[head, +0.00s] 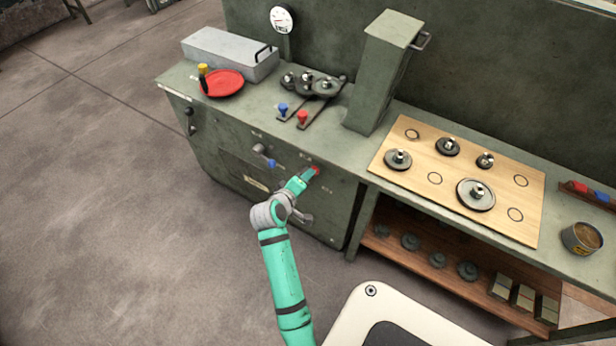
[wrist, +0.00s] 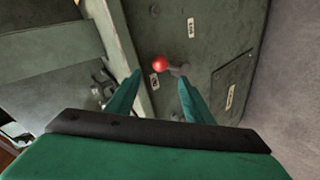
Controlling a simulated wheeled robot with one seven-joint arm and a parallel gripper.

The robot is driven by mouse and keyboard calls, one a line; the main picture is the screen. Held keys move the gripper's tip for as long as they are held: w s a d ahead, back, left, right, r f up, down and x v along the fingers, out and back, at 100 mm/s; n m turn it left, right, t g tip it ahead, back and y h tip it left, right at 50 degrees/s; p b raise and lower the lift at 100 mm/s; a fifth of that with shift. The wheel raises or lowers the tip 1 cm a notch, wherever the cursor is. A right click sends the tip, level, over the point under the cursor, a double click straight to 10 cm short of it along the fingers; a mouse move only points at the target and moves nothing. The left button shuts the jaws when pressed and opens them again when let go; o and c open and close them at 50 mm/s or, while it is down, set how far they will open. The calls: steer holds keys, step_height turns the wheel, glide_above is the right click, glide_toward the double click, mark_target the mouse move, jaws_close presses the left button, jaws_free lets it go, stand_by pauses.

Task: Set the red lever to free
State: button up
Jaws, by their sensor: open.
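The red lever has a round red knob (head: 316,170) on the green cabinet's front face, partly hidden by my gripper in the head view. In the wrist view the red knob (wrist: 160,63) shows between and just beyond my fingertips, with a short grey arm at its right. A small pale label (wrist: 155,82) is beside it, its writing too small to read. My gripper (head: 305,177) is at the cabinet front, close to the knob. In the wrist view my gripper (wrist: 161,80) is open with its fingers apart; I cannot tell whether either touches the knob.
A blue lever (head: 272,163) is on the same front, left of the red knob. Red (head: 302,117) and blue (head: 283,109) handles stand on the bench top. A wooden board (head: 460,180) with weights lies right. Floor at left is clear.

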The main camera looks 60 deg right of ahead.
steer(key=shift+v, duration=1)
